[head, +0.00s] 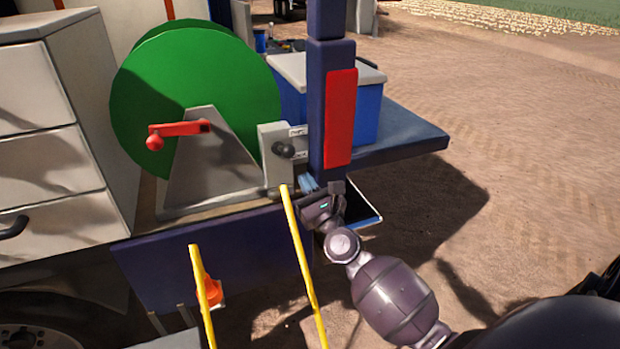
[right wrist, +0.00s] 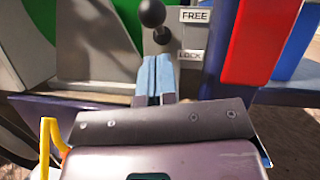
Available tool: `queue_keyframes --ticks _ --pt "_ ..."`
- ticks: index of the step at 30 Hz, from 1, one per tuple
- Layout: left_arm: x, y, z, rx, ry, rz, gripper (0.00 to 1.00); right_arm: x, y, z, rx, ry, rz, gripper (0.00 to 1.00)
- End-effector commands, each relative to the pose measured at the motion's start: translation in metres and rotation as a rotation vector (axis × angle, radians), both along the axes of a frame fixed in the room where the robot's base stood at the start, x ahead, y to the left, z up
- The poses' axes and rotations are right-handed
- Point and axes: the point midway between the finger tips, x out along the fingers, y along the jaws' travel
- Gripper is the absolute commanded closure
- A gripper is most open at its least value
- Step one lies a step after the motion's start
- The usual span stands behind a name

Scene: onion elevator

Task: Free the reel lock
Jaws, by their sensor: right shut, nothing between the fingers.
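The reel lock is a black-knobbed lever (head: 285,150) on a grey bracket (head: 272,170) beside the green reel (head: 195,95). In the right wrist view the lever's knob (right wrist: 152,12) is at the top, left of a FREE label (right wrist: 195,15); a LOCK label (right wrist: 190,55) sits below. My right gripper (head: 308,184) is just below and right of the lever. Its light blue fingers (right wrist: 153,75) are shut and empty, pointing at the bracket just below the lever, apparently not touching it. My left gripper is out of view.
A dark blue post with a red panel (head: 341,118) stands right of the lever, close to my right gripper. A red crank (head: 180,129) is on the reel's stand. Yellow rails (head: 305,265) rise in front. A blue box (head: 365,115) sits behind the post.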

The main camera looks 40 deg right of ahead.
Motion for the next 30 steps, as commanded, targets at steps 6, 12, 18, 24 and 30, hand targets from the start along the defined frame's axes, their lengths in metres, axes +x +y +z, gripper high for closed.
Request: queue_keyframes --ticks 6,12,18,24,30 --pt "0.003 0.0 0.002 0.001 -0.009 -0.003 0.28 -0.044 0.002 -0.009 -0.002 0.005 -0.002 1.0" --pt "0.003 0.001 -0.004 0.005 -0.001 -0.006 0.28 -0.074 0.005 -0.013 -0.002 0.004 -0.002 1.0" --pt "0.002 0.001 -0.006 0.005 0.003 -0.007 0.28 -0.09 0.007 -0.015 -0.002 0.003 -0.003 1.0" --pt "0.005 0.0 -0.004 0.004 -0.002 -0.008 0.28 -0.093 0.007 -0.014 -0.001 0.001 -0.002 1.0" --pt "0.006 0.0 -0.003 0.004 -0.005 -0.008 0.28 -0.093 0.007 -0.014 -0.001 0.001 -0.002 1.0"
